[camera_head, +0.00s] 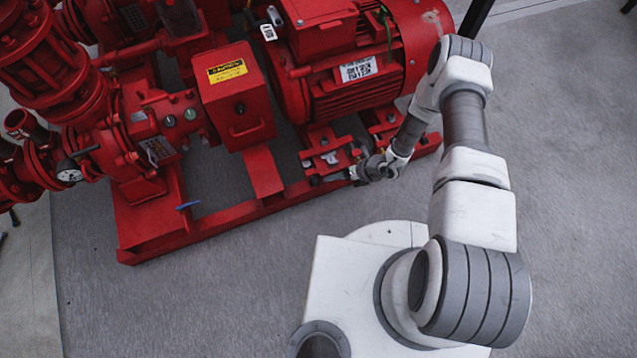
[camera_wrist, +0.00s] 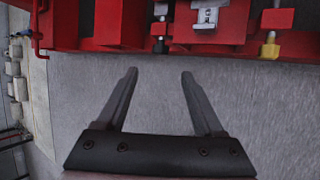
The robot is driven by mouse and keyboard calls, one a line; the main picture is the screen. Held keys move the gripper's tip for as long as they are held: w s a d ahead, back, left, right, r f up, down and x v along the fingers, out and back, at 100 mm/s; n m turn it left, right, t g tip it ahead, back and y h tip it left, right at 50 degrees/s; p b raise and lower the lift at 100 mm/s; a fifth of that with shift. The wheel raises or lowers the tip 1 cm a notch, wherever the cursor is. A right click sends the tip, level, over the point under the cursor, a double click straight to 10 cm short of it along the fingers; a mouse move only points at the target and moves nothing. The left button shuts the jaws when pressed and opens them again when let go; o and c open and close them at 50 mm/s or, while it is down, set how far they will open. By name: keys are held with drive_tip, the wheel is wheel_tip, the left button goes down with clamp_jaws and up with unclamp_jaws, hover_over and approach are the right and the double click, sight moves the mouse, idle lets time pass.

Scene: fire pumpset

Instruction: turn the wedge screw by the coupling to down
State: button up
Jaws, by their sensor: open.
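My gripper (camera_wrist: 159,72) is open and empty, its two dark fingers apart over grey floor. In the wrist view a black-tipped screw (camera_wrist: 160,46) hangs at the edge of the red base, just beyond and between the fingertips in the picture, apart from them. A yellow-tipped screw (camera_wrist: 270,47) is further right. I cannot tell for sure which is the wedge screw. In the head view my gripper (camera_head: 354,174) is at the front edge of the motor mount (camera_head: 325,155), right of a small dark tip (camera_head: 315,181). The red coupling guard (camera_head: 235,95) is left of the motor.
A silver bracket (camera_wrist: 207,14) sits between the two screws. The red base frame (camera_head: 200,222) has a blue-handled valve (camera_head: 187,206) on its near side. The motor (camera_head: 350,65) rises behind the mount. The floor (camera_head: 200,290) in front is clear.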

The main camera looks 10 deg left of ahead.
sight(317, 183)
drive_tip(key=b+x, duration=0.4)
drive_tip(key=x, duration=0.7)
drive_tip(key=shift+f, duration=0.2)
clamp_jaws()
